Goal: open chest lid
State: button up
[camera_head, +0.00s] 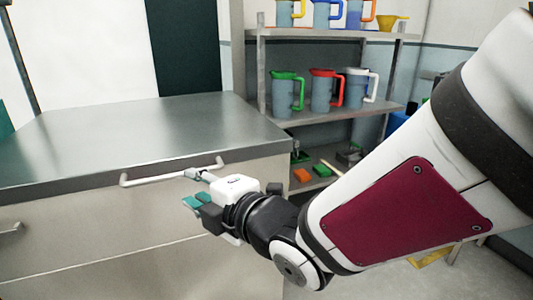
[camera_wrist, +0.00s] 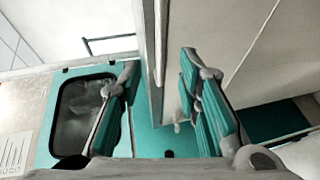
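The chest has a flat grey metal lid (camera_head: 140,130) that lies closed over a pale body (camera_head: 70,230). A pale bar handle (camera_head: 165,177) runs along the lid's front edge, near its right end. My gripper (camera_head: 195,202) is just below and in front of the handle's right part, pointing left. Its upper finger linkage overlaps the handle in the picture; I cannot tell whether they touch. In the wrist view, the two teal-padded fingers stand apart, open (camera_wrist: 159,68). I see nothing clearly held between them.
Behind the chest at right stands a metal shelf (camera_head: 330,116) with several jugs, such as a green one (camera_head: 287,94) and a red one (camera_head: 322,91). An orange block (camera_head: 301,175) lies on a lower shelf. The lid's top is bare.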

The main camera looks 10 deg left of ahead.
aim_at(174, 177)
jog(key=b+x, duration=0.1)
jog(key=x, duration=0.9)
jog(key=shift+w+a+f, duration=0.1)
jog(key=shift+w+a, duration=0.05)
jog(key=shift+a, duration=0.1)
grip_shut()
